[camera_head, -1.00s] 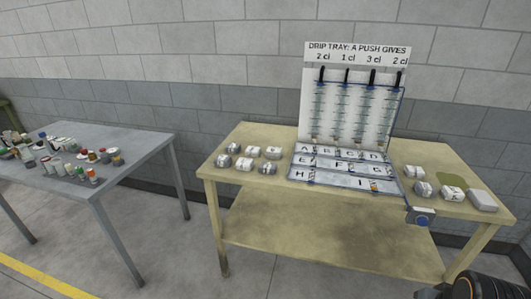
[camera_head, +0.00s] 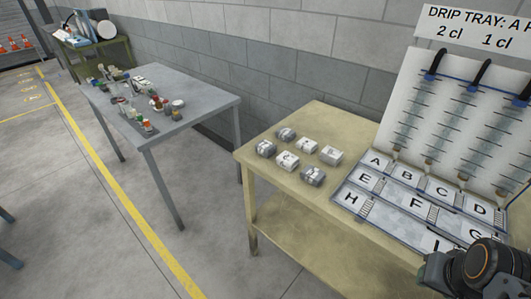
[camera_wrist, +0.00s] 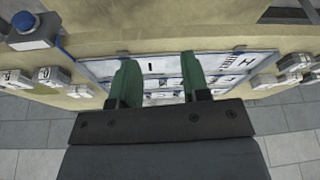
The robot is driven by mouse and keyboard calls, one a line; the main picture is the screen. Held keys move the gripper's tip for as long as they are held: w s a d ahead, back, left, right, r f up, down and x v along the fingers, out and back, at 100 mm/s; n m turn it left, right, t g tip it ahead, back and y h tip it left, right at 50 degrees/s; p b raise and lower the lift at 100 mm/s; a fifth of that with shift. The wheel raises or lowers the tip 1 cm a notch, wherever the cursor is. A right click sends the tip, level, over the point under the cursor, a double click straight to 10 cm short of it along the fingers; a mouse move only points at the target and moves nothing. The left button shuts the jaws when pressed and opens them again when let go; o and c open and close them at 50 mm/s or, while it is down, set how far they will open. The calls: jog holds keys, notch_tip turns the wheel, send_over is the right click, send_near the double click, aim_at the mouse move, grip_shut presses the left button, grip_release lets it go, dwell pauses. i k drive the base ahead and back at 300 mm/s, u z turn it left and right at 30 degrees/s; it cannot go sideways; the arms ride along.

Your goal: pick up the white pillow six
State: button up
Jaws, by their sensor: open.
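Several small pillow-shaped blocks sit on the left part of the tan table. Some look white: one at the front (camera_head: 288,160), one in the middle (camera_head: 307,146) and one at the right (camera_head: 331,155). Others look greyer, such as one at the front right (camera_head: 313,177). Their markings are too small to read, so I cannot tell which is six. In the wrist view, blocks also show at the right edge (camera_wrist: 290,62) and the left (camera_wrist: 47,75). My gripper (camera_wrist: 159,60) is open and empty, its green fingers apart over the lettered tray, away from the blocks.
The lettered tray (camera_head: 350,199) and the drip board (camera_head: 430,105) stand right of the blocks. A blue button box (camera_wrist: 34,30) is at the wrist view's upper left. A grey table (camera_head: 205,98) with bottles and jars is at the left. Floor between the tables is clear.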

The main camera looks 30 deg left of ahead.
aim_at(288, 160)
jog(key=u, duration=0.95)
jog(key=i, duration=0.9)
jog(key=u, duration=0.95)
